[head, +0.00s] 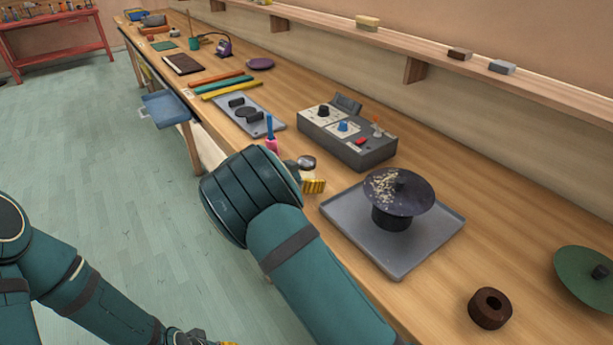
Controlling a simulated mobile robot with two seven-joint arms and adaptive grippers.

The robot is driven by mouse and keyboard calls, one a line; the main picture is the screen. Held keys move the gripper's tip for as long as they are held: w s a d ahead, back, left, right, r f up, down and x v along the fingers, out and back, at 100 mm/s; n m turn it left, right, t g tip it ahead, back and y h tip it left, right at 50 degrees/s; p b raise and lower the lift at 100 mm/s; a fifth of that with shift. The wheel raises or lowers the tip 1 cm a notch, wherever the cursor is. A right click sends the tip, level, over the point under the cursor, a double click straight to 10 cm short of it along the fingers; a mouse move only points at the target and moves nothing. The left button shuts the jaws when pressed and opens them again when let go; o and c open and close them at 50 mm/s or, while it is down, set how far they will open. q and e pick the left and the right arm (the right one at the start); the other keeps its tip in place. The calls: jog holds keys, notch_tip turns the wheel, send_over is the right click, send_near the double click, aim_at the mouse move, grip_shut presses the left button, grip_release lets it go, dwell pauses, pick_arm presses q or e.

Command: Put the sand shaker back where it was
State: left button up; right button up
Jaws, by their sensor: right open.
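I cannot tell for sure which thing is the sand shaker. A small upright thing with a blue top and pink lower part (270,131) shows just behind my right wrist, which hides its foot. My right gripper (313,180) is open, low over the near table edge, mostly hidden by its own wrist. A yellow finger pad and a rounded grey piece show there, left of the grey tray. I see nothing held between the fingers. Only a bit of my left gripper (212,340) shows at the bottom edge, over the floor.
The grey tray (345,228) carries a dark speckled disc (385,187) on a black stand. Behind it is a grey control box (345,143). A grey plate (264,113) and coloured bars (215,84) lie farther back.

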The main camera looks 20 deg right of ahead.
jog(key=v, duration=1.1)
jog(key=shift+s+a+p, duration=0.15)
jog(key=shift+a+p, duration=0.15)
jog(key=shift+p, duration=0.05)
jog(key=shift+r, duration=0.15)
